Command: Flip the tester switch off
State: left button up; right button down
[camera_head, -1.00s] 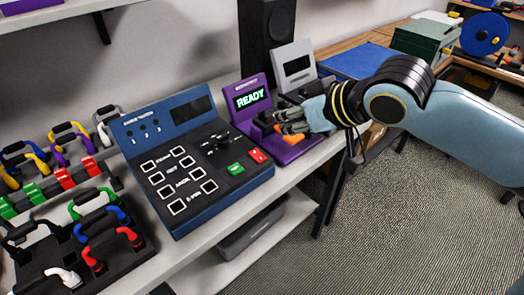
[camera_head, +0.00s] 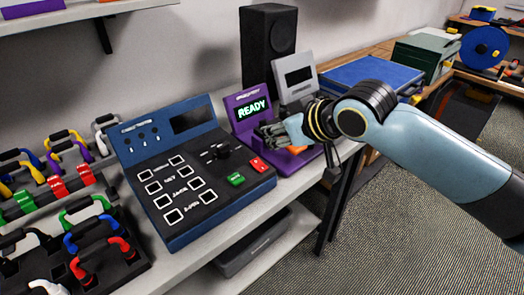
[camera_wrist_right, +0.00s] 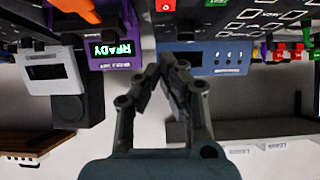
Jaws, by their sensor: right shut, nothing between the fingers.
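The blue tester (camera_head: 190,190) stands on the shelf at the middle left, its screen (camera_head: 192,115) dark. Its sloped panel bears rows of white-framed squares, a black knob (camera_head: 222,152), a green button (camera_head: 236,179) and a red one (camera_head: 257,164). I cannot tell which of these is the switch. My right gripper (camera_head: 268,133) is shut and empty, in front of the purple device (camera_head: 245,98) and to the right of the tester's knob. In the right wrist view its fingertips (camera_wrist_right: 164,67) meet, and the tester (camera_wrist_right: 205,52) shows upside down behind them. My left gripper is out of view.
The purple device shows READY on its screen, with an orange part (camera_head: 297,149) at its base. A grey device (camera_head: 296,75) and a black speaker (camera_head: 268,48) stand behind. Racks of coloured cables (camera_head: 90,250) fill the left. Open floor lies at the lower right.

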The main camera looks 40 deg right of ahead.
send_over(263, 162)
notch_tip(263, 162, down, 5)
jog(key=shift+a, duration=0.1)
jog(key=shift+f, duration=0.9)
jog(key=shift+w+r+p, duration=0.1)
jog(key=shift+p, duration=0.35)
jog(key=shift+f, duration=0.25)
